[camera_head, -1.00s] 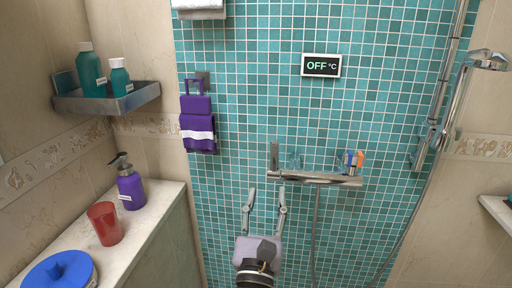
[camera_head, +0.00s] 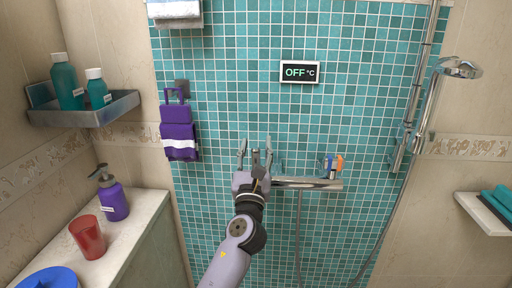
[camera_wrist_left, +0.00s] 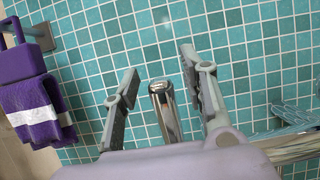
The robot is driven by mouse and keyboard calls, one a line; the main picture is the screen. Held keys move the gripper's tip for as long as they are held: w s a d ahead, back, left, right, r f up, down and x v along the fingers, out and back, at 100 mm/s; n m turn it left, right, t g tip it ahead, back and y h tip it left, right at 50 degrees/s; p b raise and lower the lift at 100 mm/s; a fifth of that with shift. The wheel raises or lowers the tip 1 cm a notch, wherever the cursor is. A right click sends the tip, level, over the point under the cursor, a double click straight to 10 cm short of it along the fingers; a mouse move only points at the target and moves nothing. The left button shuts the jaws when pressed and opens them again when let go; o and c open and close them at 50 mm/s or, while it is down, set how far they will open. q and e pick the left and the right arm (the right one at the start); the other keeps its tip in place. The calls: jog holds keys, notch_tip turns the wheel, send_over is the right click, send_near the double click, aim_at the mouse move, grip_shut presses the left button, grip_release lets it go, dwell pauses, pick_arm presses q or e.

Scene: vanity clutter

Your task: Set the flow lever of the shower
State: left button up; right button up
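The chrome shower mixer bar (camera_head: 312,184) is fixed low on the teal tiled wall. Its upright flow lever (camera_head: 256,158) rises at its left end. My left gripper (camera_head: 254,142) is open, with one finger on each side of the lever. The left wrist view shows the lever (camera_wrist_left: 163,108) in the gap between the two fingers (camera_wrist_left: 160,62), with space on both sides. The lever's base is hidden behind my gripper. My right gripper is not in view.
Blue and orange items (camera_head: 333,165) stand on the bar's right end. A purple towel (camera_head: 179,138) hangs to the left. A counter at left holds a purple pump bottle (camera_head: 114,203) and red cup (camera_head: 87,238). A hand shower (camera_head: 459,68) and its hose are at right.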

pick_arm(q)
jog(key=shift+w+r, duration=0.1)
jog(key=shift+w, duration=0.05)
grip_shut()
dwell(0.5)
dwell(0.4)
